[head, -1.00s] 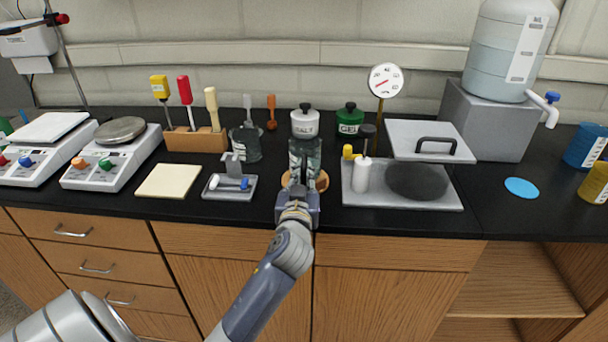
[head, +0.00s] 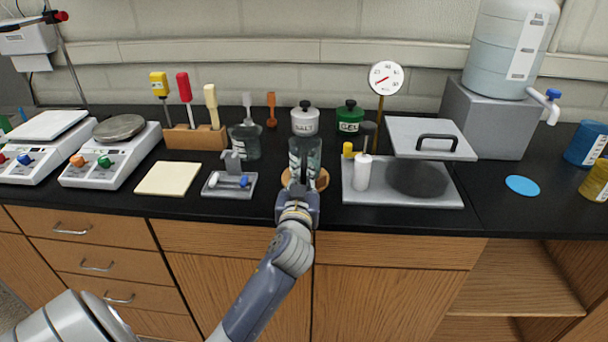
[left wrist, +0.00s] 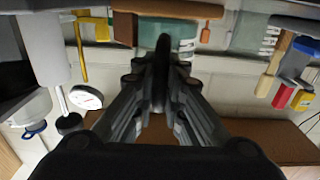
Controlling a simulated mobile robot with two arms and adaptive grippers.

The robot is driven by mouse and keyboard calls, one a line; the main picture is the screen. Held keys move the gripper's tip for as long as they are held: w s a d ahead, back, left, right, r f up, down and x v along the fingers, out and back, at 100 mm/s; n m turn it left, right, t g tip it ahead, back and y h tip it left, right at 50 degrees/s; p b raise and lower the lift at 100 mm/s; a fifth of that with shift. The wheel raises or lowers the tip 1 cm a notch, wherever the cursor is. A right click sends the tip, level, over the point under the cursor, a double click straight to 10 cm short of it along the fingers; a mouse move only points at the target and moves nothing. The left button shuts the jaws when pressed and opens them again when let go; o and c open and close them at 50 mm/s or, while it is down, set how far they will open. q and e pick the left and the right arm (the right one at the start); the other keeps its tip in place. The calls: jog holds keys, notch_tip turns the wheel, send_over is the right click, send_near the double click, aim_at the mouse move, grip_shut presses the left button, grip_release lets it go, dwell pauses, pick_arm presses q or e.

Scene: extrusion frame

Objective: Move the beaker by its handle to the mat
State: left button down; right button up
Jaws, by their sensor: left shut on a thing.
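The clear glass beaker (head: 305,148) stands upright at the front middle of the black counter in the head view. My left gripper (head: 302,186) is in front of it, shut on its dark upright handle. In the left wrist view the handle (left wrist: 161,66) shows between the fingers, with the greenish glass behind it. A round tan cork mat (head: 321,180) lies under the beaker and shows on both sides of the gripper. I cannot tell whether the beaker's base touches it. My right gripper is not in view.
A small tray (head: 230,189) lies close on the left, and a grey hot plate press (head: 435,195) close on the right. Behind are the salt jar (head: 305,122), the green jar (head: 350,117) and another glass vessel (head: 246,145) holding spatulas. A blue disc (head: 522,186) lies far right.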

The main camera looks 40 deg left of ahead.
pick_arm(q)
jog(key=shift+f, duration=0.25)
jog(key=c, duration=1.6)
grip_release()
jog(key=shift+o, duration=0.2)
jog(key=v, duration=1.2)
